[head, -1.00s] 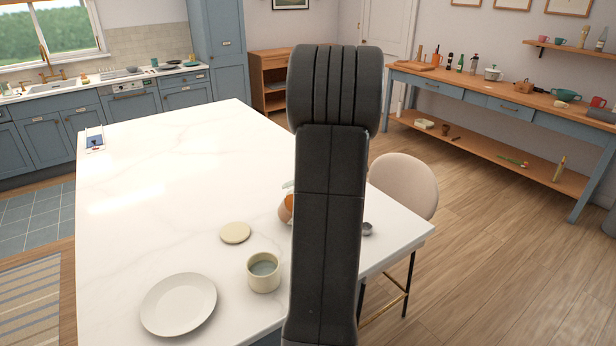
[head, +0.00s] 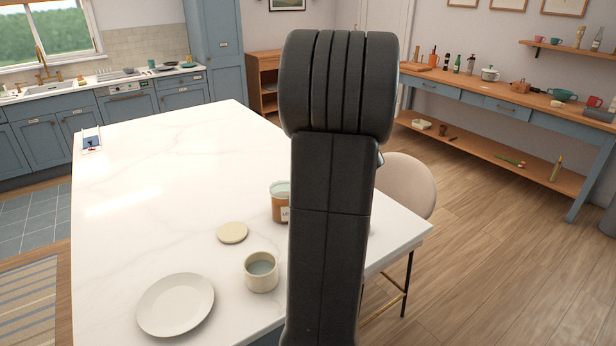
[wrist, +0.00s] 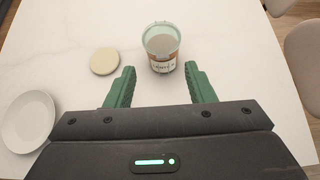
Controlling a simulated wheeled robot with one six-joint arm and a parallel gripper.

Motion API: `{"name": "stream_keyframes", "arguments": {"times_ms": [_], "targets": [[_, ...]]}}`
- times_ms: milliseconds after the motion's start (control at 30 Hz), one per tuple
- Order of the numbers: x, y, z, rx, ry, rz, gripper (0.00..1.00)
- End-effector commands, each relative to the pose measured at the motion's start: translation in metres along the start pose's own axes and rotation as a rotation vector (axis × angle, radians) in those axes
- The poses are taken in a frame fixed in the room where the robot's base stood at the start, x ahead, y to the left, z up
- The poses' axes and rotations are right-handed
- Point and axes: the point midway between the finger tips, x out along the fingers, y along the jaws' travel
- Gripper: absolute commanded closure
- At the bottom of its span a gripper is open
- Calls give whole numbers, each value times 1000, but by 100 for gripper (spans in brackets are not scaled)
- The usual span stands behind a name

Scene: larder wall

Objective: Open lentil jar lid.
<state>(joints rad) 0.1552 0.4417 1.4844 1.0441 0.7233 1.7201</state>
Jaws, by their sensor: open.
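The lentil jar (head: 280,205) stands upright on the white counter, partly hidden by my arm in the head view. It has an orange-brown body, a pale label and a pale teal, see-through top. In the wrist view the jar (wrist: 162,50) stands ahead of my gripper (wrist: 161,80), roughly centred between its green fingers. The fingers are apart with bare counter between them, and they do not touch the jar. I cannot tell whether the lid is fully closed. My arm hides the gripper in the head view.
A cream disc (head: 232,232) lies left of the jar. A cream cup (head: 261,272) and a white plate (head: 176,305) are nearer. A beige chair (head: 405,185) stands by the counter's right edge. The counter's far left is mostly clear.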

Motion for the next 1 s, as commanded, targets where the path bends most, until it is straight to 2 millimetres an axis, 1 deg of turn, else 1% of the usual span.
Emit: {"name": "stream_keyframes", "arguments": {"times_ms": [33,200,300,433,633,867,1000], "targets": [[-11,-1,-1,-1,-2,-3,51],[-44,-1,0,-1,-2,-3,51],[-59,-1,0,1,-2,-3,51],[-72,0,0,0,0,-1,51],[-78,0,0,1,1,0,51],[-77,0,0,1,1,1,51],[-72,0,0,1,1,3,51]]}}
